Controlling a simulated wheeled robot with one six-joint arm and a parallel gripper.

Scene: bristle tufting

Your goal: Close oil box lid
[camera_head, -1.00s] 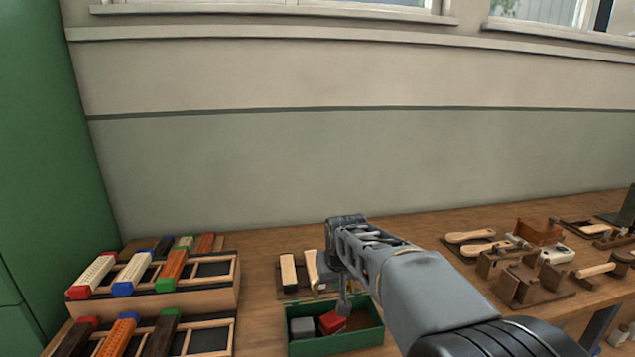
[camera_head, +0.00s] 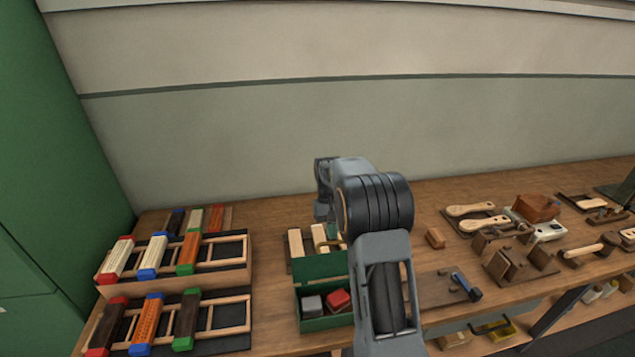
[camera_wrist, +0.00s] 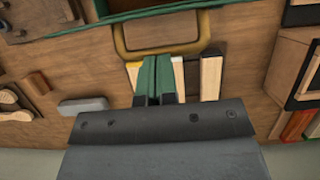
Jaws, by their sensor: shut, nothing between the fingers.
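The green oil box (camera_head: 327,324) stands on the bench, open at the front, with a grey block (camera_head: 312,305) and a red block (camera_head: 338,300) inside. Its green lid (camera_head: 320,266) is raised at the back of the box. In the wrist view a brown loop-shaped handle (camera_wrist: 162,50) lies beside a green edge at the top. My gripper (camera_head: 322,212) is behind the lid in the head view, over the back of the bench. In the wrist view its fingers (camera_wrist: 157,62) are shut and empty, just short of the loop. My arm hides the box's right side.
Pale wooden pieces (camera_head: 296,243) lie behind the box. Racks with coloured-end brushes (camera_head: 190,253) stand at left. A small wooden block (camera_head: 435,238) and a mat with a blue-handled tool (camera_head: 460,283) lie at right, with wooden tools beyond. The wall is close behind the bench.

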